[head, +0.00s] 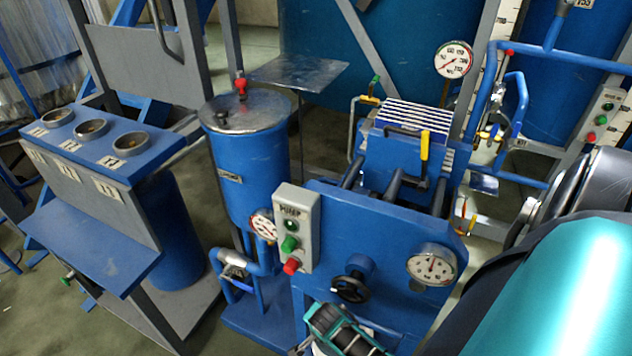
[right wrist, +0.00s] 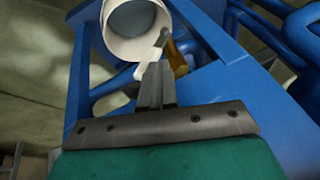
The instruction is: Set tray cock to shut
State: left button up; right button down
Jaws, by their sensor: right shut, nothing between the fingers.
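In the right wrist view a small brass cock (right wrist: 179,55) with a pale grey lever (right wrist: 162,38) sits beside the blue frame, just beyond my gripper. My right gripper (right wrist: 157,68) is shut and empty, its fingertips close to the cock and overlapping it in the picture. I cannot tell whether they touch. The cock's lower part is hidden behind the fingers, and its lever position is unclear. In the head view part of my right wrist shows at the bottom, but its fingertips are hidden. My left gripper is not in view.
A round white vessel or pipe mouth (right wrist: 137,22) is right beside the cock. Blue beams (right wrist: 215,90) and pipes crowd the right. In the head view a blue press (head: 375,230) with a handwheel (head: 350,288), gauge (head: 431,264) and button box (head: 297,222) stands centrally.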

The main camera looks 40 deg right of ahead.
pick_arm(q)
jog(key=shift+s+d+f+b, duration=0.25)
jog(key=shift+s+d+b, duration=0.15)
jog(key=shift+b, duration=0.1)
pick_arm(e)
jog(key=s+f+t, duration=0.1)
jog(key=s+d+f+t+y, duration=0.1)
jog(key=s+f+t, duration=0.1)
jog(key=s+f, duration=0.1)
jog(key=shift+d+m+t, duration=0.3)
jog(key=shift+m+t, duration=0.1)
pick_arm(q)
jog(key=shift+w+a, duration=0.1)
pick_arm(e)
jog(key=shift+s+f, duration=0.2)
pick_arm(q)
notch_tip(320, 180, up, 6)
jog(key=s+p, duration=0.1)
jog(key=p, duration=0.6)
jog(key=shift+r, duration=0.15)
pick_arm(e)
jog(key=d+v, duration=0.2)
jog(key=v, duration=1)
jog(key=shift+s+a+r, duration=0.3)
jog(key=shift+s+r, duration=0.05)
jog(key=shift+s, duration=0.05)
